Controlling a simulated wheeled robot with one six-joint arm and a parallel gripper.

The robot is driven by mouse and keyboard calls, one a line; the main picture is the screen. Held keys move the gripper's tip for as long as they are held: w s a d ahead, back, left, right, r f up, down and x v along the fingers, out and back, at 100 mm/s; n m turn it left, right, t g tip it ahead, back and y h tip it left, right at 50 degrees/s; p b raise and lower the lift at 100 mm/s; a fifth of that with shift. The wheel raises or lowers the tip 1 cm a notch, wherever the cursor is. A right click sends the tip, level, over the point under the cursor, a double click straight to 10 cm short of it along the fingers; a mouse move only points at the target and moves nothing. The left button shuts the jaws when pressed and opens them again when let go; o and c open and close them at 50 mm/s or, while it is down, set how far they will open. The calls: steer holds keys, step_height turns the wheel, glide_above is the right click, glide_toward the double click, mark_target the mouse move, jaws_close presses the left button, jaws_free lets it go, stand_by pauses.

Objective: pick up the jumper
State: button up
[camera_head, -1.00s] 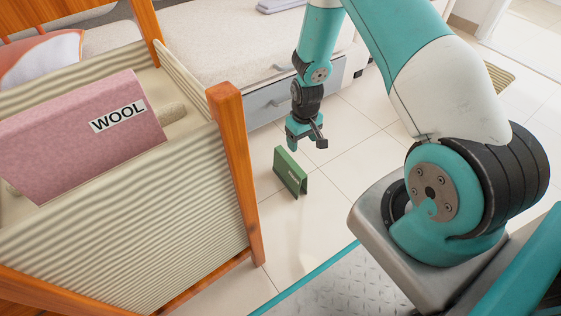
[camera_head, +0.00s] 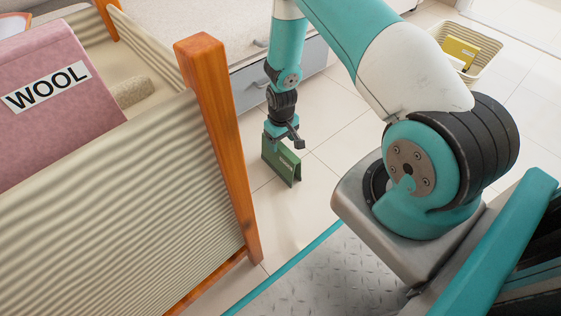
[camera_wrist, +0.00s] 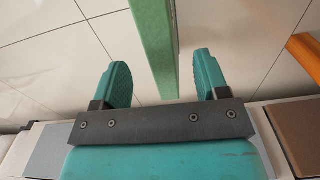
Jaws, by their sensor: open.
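A green folded piece (camera_head: 283,168), the likely jumper, stands on the tiled floor like a small tent, with a small pale label on its side. In the wrist view its long green edge (camera_wrist: 153,45) runs between my fingers. My gripper (camera_head: 283,143) points down right over its top. In the wrist view my gripper (camera_wrist: 162,75) is open, with one finger on each side of the green piece and a visible gap to each. Whether the fingertips reach below its top edge is hard to tell.
A wooden-framed hamper with ribbed cloth sides (camera_head: 140,190) stands close on the left, with a pink piece labelled WOOL (camera_head: 60,110) in it. A grey drawer front (camera_head: 255,82) lies behind my gripper. A basket (camera_head: 487,70) with a yellow piece (camera_head: 461,52) stands at the far right.

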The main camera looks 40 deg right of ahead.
mark_target(281, 146)
steer(key=shift+w+f+b, duration=0.15)
steer(key=shift+f+b, duration=2.2)
steer(key=shift+f, duration=0.45)
steer(key=shift+r, duration=0.1)
steer(key=c, duration=1.1)
steer(key=shift+r, duration=0.2)
